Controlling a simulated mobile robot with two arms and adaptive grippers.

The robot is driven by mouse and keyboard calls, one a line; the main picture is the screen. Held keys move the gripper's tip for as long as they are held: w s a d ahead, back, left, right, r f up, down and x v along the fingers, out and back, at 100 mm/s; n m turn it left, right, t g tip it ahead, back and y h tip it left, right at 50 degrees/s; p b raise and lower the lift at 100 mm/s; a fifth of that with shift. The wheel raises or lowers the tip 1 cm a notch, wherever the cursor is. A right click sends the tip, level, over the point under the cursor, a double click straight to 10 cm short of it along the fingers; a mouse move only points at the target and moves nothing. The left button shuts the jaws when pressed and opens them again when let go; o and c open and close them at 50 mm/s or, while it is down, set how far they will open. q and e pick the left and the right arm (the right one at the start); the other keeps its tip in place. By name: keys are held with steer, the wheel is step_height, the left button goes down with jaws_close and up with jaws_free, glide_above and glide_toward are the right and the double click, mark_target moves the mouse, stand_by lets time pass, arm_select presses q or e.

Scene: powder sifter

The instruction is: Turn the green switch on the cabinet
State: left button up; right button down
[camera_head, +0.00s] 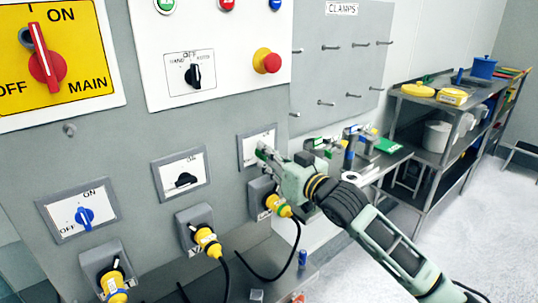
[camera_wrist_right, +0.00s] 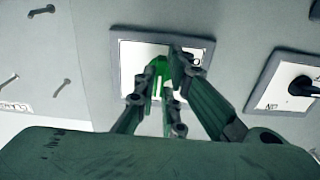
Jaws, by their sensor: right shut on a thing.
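The green switch (camera_wrist_right: 161,72) sits on a white plate with a grey frame in the right wrist view. In the head view its switch plate (camera_head: 262,141) is the rightmost of a row of three on the cabinet (camera_head: 150,130), and the gripper hides the knob there. My right gripper (camera_head: 264,153) is at that plate. In the right wrist view its fingers (camera_wrist_right: 170,80) are closed around the green knob, which shows between the fingertips. My left gripper is not in view.
A black switch (camera_head: 186,180) and a blue switch (camera_head: 85,217) are to the left. Yellow plugs (camera_head: 207,241) with black cables stick out below. A red emergency button (camera_head: 267,61) is above. Shelves (camera_head: 430,140) stand at the right, with clear floor before them.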

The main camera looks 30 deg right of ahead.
steer(key=shift+f, duration=0.1)
steer(key=c, duration=1.8)
jaws_free()
steer(key=shift+c, duration=0.2)
steer(key=s+d, duration=0.1)
steer(key=s, duration=1.1)
